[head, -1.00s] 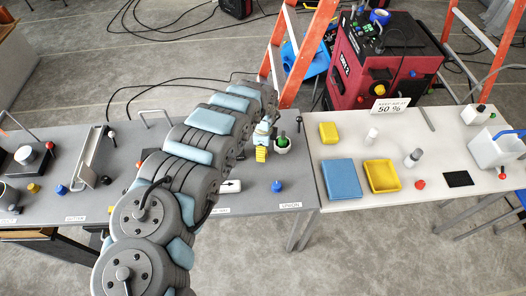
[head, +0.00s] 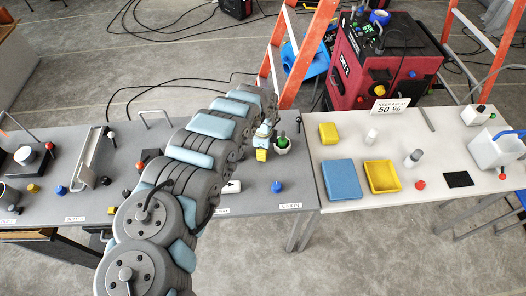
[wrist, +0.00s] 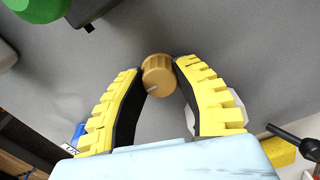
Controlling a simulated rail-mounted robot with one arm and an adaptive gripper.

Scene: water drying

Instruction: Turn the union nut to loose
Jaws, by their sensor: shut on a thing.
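The union nut (wrist: 158,75) is a ribbed brass-coloured cylinder with a pale mark on its face. In the wrist view it sits between the tips of my gripper (wrist: 157,70), whose two black fingers with yellow ribbed backs are shut on it. In the head view my gripper (head: 262,153) is at the right end of the grey table, behind the UNION label (head: 290,206). My arm and gripper hide the nut there.
The white table (head: 345,218) to the right holds a blue box (head: 342,179) and a yellow tray (head: 382,176).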

